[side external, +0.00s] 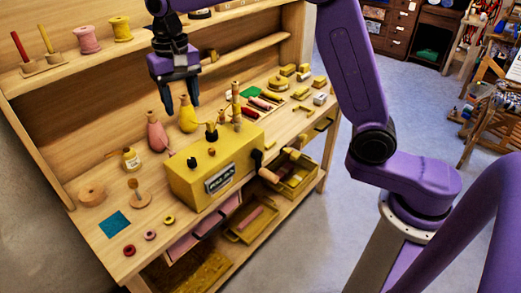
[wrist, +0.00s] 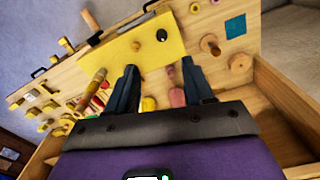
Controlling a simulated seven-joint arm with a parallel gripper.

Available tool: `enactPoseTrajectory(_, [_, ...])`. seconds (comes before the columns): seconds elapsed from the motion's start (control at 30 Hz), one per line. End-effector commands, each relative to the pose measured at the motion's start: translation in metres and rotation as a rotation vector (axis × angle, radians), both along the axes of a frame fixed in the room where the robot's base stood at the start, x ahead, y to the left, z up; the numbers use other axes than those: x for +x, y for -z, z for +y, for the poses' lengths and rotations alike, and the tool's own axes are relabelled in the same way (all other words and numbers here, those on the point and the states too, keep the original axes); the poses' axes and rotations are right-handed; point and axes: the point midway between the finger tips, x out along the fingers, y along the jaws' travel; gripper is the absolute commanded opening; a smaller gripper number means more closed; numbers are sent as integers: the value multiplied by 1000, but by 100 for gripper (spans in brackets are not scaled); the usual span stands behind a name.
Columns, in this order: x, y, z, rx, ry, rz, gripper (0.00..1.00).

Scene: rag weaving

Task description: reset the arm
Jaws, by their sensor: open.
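My gripper (side external: 180,102) hangs above the back of the workbench (side external: 112,247) in the side external view, near the yellow bottle and pink bottle. Its two dark fingers point down and are apart, with nothing between them. In the wrist view my gripper (wrist: 164,82) shows both fingers spread, with the yellow box (wrist: 135,45) beyond them. The yellow box (side external: 208,172) stands on the bench to the front of my gripper, with a dark label on its front and small knobs on top. My gripper touches nothing that I can see.
A yellow bottle (side external: 188,121) and a pink bottle (side external: 156,136) stand below my gripper. A shelf (side external: 60,70) with spools (side external: 120,29) runs along the back. Small yellow blocks (side external: 278,83) lie at the right. Open drawers (side external: 291,175) jut from the bench front.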

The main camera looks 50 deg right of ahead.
Motion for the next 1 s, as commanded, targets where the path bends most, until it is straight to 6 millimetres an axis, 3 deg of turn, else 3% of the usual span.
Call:
enactPoseTrajectory(0.47, [-101,7,-15,4,-453,-10,52])
enactPoseTrajectory(1.0, [-237,33,-77,9,-972,-21,52])
